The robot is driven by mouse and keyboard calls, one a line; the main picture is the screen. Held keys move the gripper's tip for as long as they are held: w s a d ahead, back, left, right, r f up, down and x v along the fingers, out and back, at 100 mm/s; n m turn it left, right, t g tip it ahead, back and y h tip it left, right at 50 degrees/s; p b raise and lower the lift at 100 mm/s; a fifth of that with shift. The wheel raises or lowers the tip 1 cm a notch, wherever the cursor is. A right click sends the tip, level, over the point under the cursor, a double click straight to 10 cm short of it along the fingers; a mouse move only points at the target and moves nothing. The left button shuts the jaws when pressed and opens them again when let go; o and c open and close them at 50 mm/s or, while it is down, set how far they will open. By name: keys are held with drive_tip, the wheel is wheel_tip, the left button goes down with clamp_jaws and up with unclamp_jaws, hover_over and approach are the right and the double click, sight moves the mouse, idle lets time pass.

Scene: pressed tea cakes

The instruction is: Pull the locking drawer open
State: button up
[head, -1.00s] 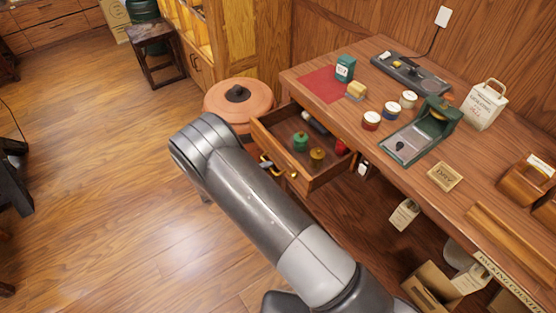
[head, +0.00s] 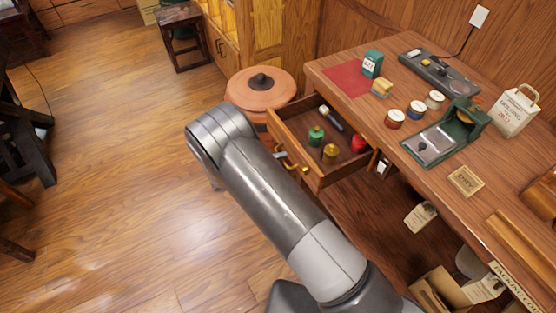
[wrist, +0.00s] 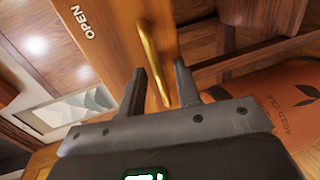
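The drawer (head: 289,153) under the counter stands pulled well out in the head view. Inside it are a green tin (head: 316,137), a yellow tin (head: 330,153), a red tin (head: 359,144) and a dark stick-like item (head: 331,119). A brass handle (head: 292,166) is on its front. In the wrist view the drawer front carries the word OPEN (wrist: 82,21), and the handle (wrist: 148,48) passes between the two fingers of my gripper (wrist: 160,75). Gaps show beside the handle, so the fingers look open around it. My arm hides most of the gripper in the head view.
The counter (head: 440,205) holds jars, a green press (head: 466,124), a paper bag (head: 516,108) and a scale (head: 438,72). A terracotta lidded pot (head: 260,88) stands close beside the drawer. A stool (head: 181,32) is farther back.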

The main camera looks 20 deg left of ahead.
drive_tip(key=v, duration=1.1)
drive_tip(key=shift+w+d+r, duration=0.1)
drive_tip(key=shift+d, duration=0.05)
drive_tip(key=w+d+r+m+g+y, duration=0.1)
drive_tip(key=d+r+m+g+y, duration=0.3)
drive_tip(key=d+r, duration=0.7)
drive_tip(key=w+d+r+m+g+h, duration=0.15)
drive_tip(key=d+r+g, duration=0.35)
drive_tip(key=d+r, duration=0.55)
drive_tip(key=s+d+r+m+t+y, duration=0.3)
drive_tip(key=s+d+r+y, duration=0.5)
drive_tip(key=s+d+r, duration=0.6)
drive_tip(key=s+d, duration=0.3)
drive_tip(key=s, duration=0.1)
drive_tip(key=shift+d+r+t, duration=0.25)
drive_tip(key=shift+d+t, duration=0.05)
